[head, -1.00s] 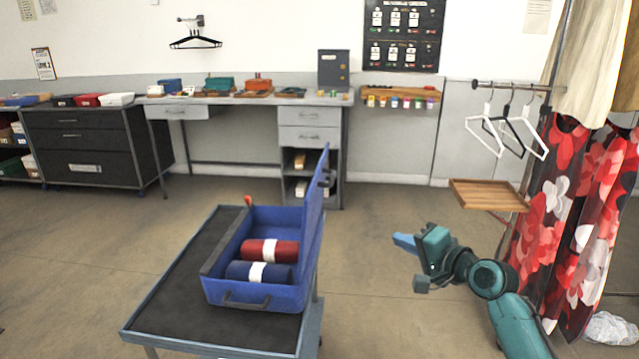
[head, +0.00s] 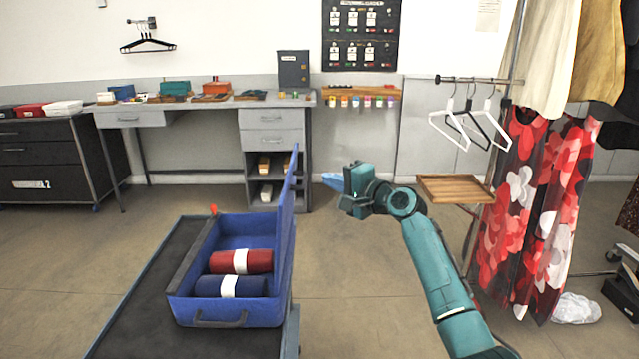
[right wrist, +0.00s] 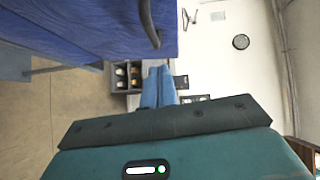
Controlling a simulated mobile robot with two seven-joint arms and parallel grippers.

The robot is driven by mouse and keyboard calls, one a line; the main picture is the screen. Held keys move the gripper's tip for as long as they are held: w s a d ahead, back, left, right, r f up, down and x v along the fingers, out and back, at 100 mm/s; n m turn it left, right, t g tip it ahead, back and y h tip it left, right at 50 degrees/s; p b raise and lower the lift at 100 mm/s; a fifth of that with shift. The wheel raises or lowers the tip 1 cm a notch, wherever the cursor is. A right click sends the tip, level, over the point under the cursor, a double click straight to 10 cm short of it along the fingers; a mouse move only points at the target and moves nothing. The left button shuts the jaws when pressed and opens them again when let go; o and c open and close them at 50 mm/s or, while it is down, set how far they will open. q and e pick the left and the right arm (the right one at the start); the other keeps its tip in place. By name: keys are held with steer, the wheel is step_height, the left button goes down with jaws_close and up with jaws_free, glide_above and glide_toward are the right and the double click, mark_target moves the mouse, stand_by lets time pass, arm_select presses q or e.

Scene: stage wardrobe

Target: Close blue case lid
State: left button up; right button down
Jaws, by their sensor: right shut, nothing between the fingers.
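The blue case (head: 228,309) stands open on the dark-topped cart (head: 132,312). Its lid (head: 287,232) stands about upright on the case's right side. A red roll (head: 228,262) and a navy roll (head: 216,287), each with a white band, lie inside. My right gripper (head: 334,181) is shut and empty, to the right of the lid and apart from it, near the height of its top edge. In the right wrist view the shut blue fingers (right wrist: 158,88) show below a large blue surface with a dark handle, the lid (right wrist: 90,28). My left gripper is not in view.
A small wooden tray (head: 455,188) and a clothes rack with hangers (head: 465,118) and a red floral dress (head: 530,205) stand right of my right arm. A grey workbench (head: 200,103) is at the back. Floor is clear between cart and rack.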

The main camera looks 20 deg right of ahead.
steer(key=shift+w+a+f, duration=0.1)
steer(key=shift+w+a, duration=0.15)
steer(key=shift+a, duration=0.5)
steer(key=shift+w+a+f, duration=0.1)
steer(key=shift+w+a, duration=0.1)
steer(key=shift+a, duration=0.5)
